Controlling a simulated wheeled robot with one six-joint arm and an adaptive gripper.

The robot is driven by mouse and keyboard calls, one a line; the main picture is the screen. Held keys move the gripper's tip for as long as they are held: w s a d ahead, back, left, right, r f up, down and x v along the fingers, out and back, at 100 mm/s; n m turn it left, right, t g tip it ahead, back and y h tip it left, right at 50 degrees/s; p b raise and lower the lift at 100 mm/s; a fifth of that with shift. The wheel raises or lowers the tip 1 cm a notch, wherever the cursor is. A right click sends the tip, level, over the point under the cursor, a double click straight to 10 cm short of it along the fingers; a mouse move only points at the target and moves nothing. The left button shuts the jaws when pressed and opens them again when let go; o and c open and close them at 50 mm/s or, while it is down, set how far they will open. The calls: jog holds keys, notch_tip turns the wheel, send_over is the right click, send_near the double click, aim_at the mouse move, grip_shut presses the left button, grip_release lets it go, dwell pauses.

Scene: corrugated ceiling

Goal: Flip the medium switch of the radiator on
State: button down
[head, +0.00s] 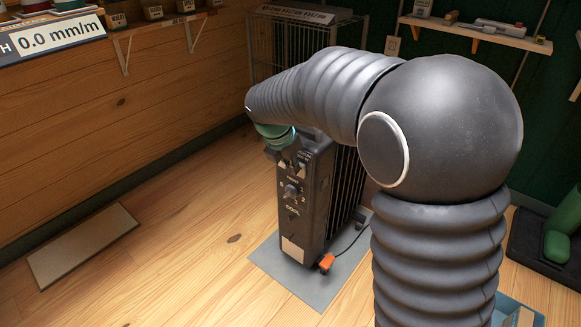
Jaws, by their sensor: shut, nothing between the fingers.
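The radiator (318,205) is a dark upright unit with a control panel (292,215) on its front face. A knob (291,190) sits mid-panel. Small light marks near the panel's top may be the switches, but they are too small and too covered to tell which is the medium one or how it is set. My gripper (285,158) is at the upper part of the panel, below my green wrist ring. It looks shut and empty. Whether it touches a switch cannot be told. My arm covers the radiator's top.
The radiator stands on a grey mat (262,264) with an orange plug (326,262) and cable beside it. A flat board (84,244) lies on the wooden floor at left. Shelves (478,35) and a wire rack (296,45) are behind.

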jog(key=shift+w+d+r+p, duration=0.25)
jog(key=shift+r+p, duration=0.1)
jog(key=shift+p, duration=0.4)
jog(key=shift+f, duration=0.25)
jog(key=shift+r, duration=0.1)
jog(key=shift+r+p, duration=0.75)
jog(key=shift+a, duration=0.1)
